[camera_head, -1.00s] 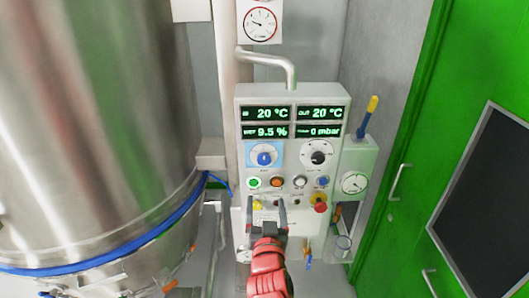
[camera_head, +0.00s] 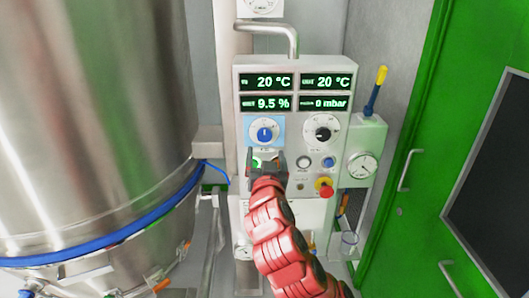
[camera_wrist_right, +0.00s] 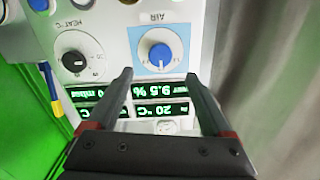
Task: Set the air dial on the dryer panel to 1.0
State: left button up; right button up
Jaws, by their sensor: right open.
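The dryer panel (camera_head: 240,110) is a light grey box on the wall. Its air dial (camera_head: 264,132) is a blue knob on a light-blue square, with a white line that points roughly up in the head view. In the wrist view, which shows the panel upside down, the air dial (camera_wrist_right: 160,55) lies between and beyond my fingertips. My right gripper (camera_head: 266,157) is open and empty, just below the dial in the head view. It also shows in the wrist view (camera_wrist_right: 159,75), apart from the knob. My left gripper is not in view.
A black heat dial (camera_head: 322,134) sits right of the air dial. Below are several buttons and a red emergency knob (camera_head: 326,190). Green displays (camera_head: 268,81) are above. A large steel vessel (camera_head: 90,110) stands left, a green door (camera_head: 415,170) right.

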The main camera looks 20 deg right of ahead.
aim_at(264, 137)
jog(key=p+x, duration=0.3)
jog(key=x, duration=0.4)
jog(key=shift+w+r, duration=0.1)
jog(key=shift+w, duration=0.15)
jog(key=shift+w+d+p, duration=0.2)
jog(key=shift+w+p, duration=0.2)
jog(key=shift+w, duration=0.05)
grip_shut()
